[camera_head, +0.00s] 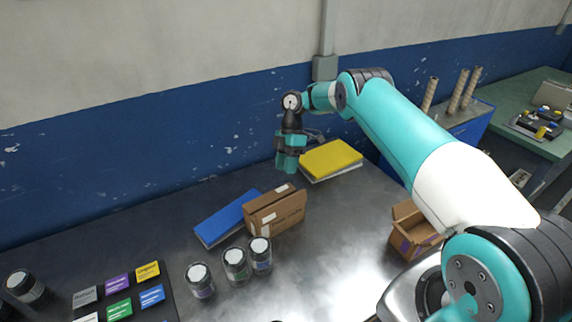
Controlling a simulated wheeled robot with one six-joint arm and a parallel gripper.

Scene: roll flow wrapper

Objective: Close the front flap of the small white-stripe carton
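A small brown carton (283,215) with white patches on its top and side stands near the middle of the table. It looks mostly closed from here, and I cannot make out the state of its front flap. My gripper (288,168), with teal fingers pointing down, hangs above and behind this carton, left of the yellow book. It is apart from the carton. The fingers look close together with nothing visible between them, but their gap is too small to judge.
An open brown carton (403,241) with a purple stripe stands at right, under my arm. A blue book (226,217) lies beside the white-patched carton. A yellow book (331,157) lies behind it. Several jars (235,266) stand in front. Small coloured boxes (118,309) lie at front left.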

